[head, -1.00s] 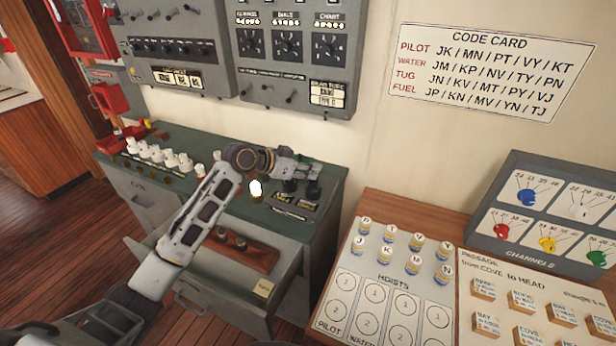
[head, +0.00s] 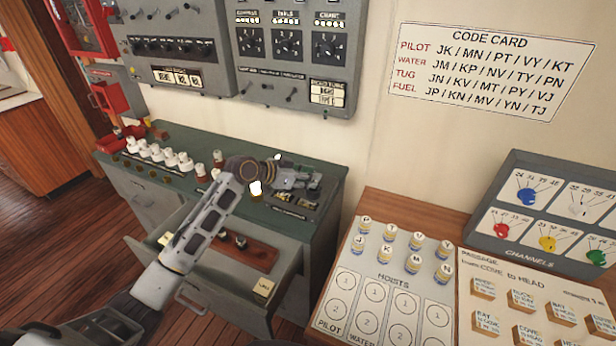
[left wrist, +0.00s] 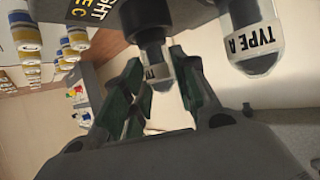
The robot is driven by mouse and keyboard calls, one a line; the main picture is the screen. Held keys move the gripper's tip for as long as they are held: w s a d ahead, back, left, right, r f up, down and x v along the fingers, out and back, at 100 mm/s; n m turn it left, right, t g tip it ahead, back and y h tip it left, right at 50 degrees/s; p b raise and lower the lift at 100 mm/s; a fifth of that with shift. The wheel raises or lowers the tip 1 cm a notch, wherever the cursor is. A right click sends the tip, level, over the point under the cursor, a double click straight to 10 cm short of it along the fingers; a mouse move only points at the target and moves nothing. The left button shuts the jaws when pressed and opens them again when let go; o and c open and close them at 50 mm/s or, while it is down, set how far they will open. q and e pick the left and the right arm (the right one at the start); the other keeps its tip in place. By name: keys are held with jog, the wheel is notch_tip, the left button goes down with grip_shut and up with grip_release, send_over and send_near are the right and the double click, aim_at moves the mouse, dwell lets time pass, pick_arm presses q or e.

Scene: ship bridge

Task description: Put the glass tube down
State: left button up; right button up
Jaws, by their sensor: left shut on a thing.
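My left gripper (head: 308,184) is over the right end of the green cabinet top (head: 215,160). In the left wrist view its green-lined fingers (left wrist: 160,95) are shut around a glass tube (left wrist: 160,76) with a dark base and a partly hidden label. A second tube (left wrist: 255,45), marked TYPE A, stands beside it, outside the fingers. Dark collars meet both tubes; I cannot tell whether the held tube is seated in its collar. In the head view the gripper hides most of the held tube. My right gripper is out of view.
An open drawer (head: 262,289) with a wooden rack (head: 245,252) sticks out below. White knobs (head: 160,152) and a lit bulb (head: 256,188) stand on the cabinet top. Grey switch panels (head: 290,75) hang behind. A wooden desk with a hoists board (head: 395,285) is at right.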

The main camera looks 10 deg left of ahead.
pick_arm(q)
jog(key=o, duration=1)
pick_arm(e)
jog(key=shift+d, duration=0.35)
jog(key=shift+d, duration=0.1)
pick_arm(q)
jog(key=shift+r, duration=0.4)
jog(key=shift+s+a+r, duration=0.2)
jog(key=shift+s+a, duration=0.25)
jog(key=shift+a, duration=0.05)
jog(key=b+v, duration=0.1)
jog(key=v, duration=0.9)
jog(key=shift+s+a+r, duration=0.1)
jog(key=shift+s, duration=0.1)
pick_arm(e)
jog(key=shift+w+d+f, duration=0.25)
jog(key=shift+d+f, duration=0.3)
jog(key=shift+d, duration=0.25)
